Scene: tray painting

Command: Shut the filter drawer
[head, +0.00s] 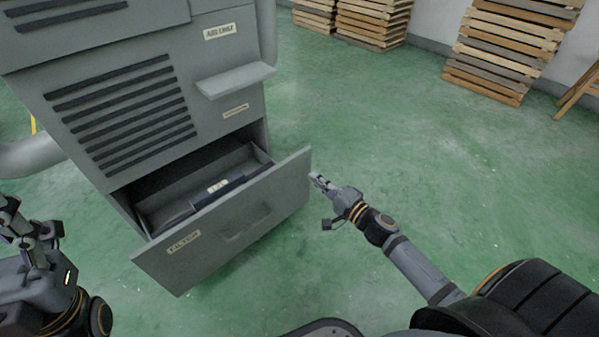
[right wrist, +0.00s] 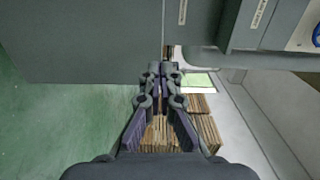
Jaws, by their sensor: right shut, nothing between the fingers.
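The filter drawer (head: 225,222) is a grey drawer low in the grey cabinet (head: 135,100). It stands pulled out, and its open top shows a dark inside with a labelled part (head: 218,186). Its front bears a "FILTER" label and a recessed handle. My right gripper (head: 315,178) is shut and empty at the right end of the drawer front; I cannot tell whether it touches. In the right wrist view the shut fingers (right wrist: 163,70) point at the edge of a grey panel. My left gripper (head: 15,225) is at the left edge, away from the drawer; its fingers are unclear.
A small grey shelf (head: 236,80) juts from the cabinet above the drawer. Stacks of wooden pallets (head: 505,50) stand along the far wall. A wooden stand (head: 580,90) is at the right edge. The green floor (head: 430,150) right of the cabinet is clear.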

